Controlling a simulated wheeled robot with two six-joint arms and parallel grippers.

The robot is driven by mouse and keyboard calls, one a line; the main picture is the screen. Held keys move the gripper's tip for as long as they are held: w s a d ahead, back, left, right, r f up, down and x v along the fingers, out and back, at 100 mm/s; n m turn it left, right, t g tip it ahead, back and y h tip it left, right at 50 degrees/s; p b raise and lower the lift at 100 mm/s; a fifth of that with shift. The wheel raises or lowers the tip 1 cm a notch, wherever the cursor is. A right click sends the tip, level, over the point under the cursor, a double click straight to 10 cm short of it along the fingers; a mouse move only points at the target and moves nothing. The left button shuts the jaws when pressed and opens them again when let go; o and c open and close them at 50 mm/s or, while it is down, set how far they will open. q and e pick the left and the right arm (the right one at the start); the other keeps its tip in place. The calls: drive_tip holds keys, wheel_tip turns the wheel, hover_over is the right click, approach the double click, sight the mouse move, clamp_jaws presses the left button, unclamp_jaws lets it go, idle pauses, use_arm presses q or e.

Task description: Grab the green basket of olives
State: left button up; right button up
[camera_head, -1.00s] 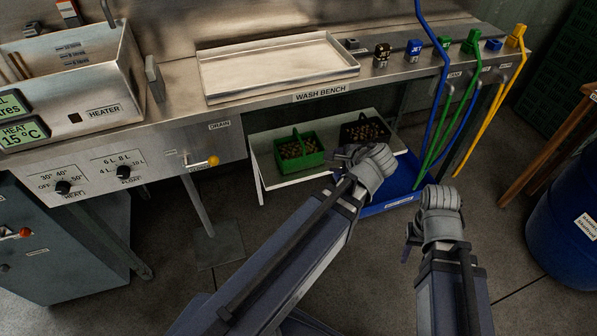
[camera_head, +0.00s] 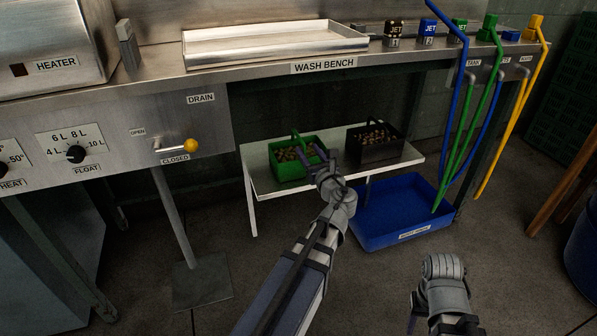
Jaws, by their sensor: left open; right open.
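The green basket of olives (camera_head: 287,171) stands upright on a low white shelf (camera_head: 275,189) under the wash bench. It has a green handle arching over it. My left gripper (camera_head: 313,158) is open at the basket's right side, its fingers pointing toward it and overlapping its right edge in the picture. I cannot tell whether they touch the basket. My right gripper (camera_head: 440,268) is open, low at the right, well away from the basket; its fingertips are hard to make out.
A black basket of olives (camera_head: 374,152) stands on the shelf right of the green one. A blue tray (camera_head: 395,235) lies on the floor below. The wash bench (camera_head: 270,74) overhangs the shelf. Blue, green and yellow hoses (camera_head: 460,120) hang at the right. A drain lever (camera_head: 190,146) sticks out at the left.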

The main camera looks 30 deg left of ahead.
sight(294, 130)
use_arm(q)
drive_tip(key=shift+x, duration=4.05)
drive_tip(key=shift+s+r, duration=0.2)
drive_tip(key=shift+c, duration=0.2)
clamp_jaws()
drive_tip(key=shift+p, duration=0.3)
